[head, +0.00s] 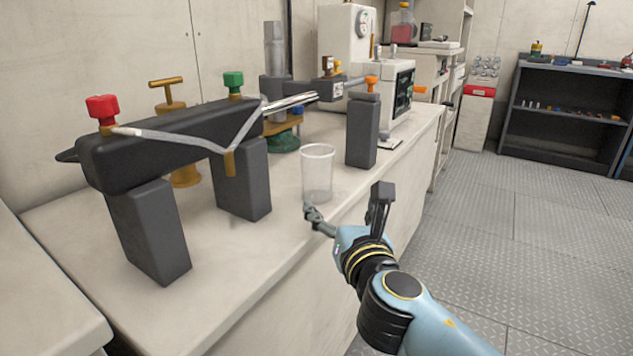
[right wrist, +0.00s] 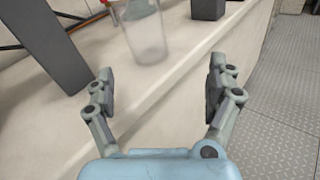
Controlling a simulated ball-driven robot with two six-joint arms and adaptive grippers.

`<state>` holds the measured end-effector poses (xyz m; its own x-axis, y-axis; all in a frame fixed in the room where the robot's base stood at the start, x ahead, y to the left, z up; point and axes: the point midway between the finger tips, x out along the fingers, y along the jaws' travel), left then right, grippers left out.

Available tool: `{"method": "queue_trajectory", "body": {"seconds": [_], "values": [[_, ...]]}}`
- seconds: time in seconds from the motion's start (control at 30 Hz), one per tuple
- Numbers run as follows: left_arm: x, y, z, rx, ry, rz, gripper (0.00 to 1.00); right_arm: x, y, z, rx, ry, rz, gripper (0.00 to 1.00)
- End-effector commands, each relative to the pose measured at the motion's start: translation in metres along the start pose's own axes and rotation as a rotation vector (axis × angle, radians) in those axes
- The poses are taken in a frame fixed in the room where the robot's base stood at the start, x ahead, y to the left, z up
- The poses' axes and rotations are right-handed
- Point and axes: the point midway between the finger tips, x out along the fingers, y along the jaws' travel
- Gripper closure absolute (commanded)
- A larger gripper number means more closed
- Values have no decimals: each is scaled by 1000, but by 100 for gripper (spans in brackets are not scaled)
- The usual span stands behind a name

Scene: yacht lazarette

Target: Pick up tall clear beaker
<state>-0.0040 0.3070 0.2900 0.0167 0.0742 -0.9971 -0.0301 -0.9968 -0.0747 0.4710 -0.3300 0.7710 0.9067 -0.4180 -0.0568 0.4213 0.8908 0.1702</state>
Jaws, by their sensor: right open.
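The tall clear beaker (head: 318,172) stands upright on the white counter in the head view, near its front edge. It also shows in the right wrist view (right wrist: 147,38), ahead of the fingers and a little left of the middle between them. My right gripper (head: 345,207) is in front of the beaker in the head view. In the right wrist view its two fingers (right wrist: 160,85) are spread wide, with nothing between them, and apart from the beaker. My left gripper is not in view.
A dark grey apparatus (head: 165,140) with red and green knobs stands left of the beaker. A grey block (head: 362,130) with an orange knob stands behind it to the right. White machines (head: 395,95) are farther back. The counter (head: 262,262) drops off at its front edge; the floor (head: 500,200) is clear.

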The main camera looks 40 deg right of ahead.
Motion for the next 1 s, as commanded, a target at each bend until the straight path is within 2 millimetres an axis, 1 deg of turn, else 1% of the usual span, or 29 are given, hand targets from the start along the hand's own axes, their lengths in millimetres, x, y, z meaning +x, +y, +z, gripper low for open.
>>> {"method": "queue_trajectory", "body": {"seconds": [0.03,0.1,0.17,0.2,0.3,0.4,0.5,0.63,0.73,0.8,0.9,1.0], "values": [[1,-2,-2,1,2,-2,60,2,6,5,-64,-21,18,11],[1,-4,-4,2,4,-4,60,7,13,12,-139,-45,36,11],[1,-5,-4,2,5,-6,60,15,16,15,-170,-56,44,11],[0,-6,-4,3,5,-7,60,22,17,17,-177,-59,46,11],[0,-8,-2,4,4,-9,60,40,18,18,-180,-58,45,11],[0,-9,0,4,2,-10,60,53,18,18,-176,-56,44,11],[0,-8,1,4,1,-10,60,60,18,18,-175,-54,44,11],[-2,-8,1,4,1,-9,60,73,22,25,-173,-56,44,11],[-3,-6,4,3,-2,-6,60,89,26,32,-172,-57,44,11],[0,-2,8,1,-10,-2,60,99,26,30,-174,-55,44,11],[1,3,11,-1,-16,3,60,108,26,30,-175,-54,44,11],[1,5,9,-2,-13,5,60,111,27,30,-173,-53,44,11]]}}
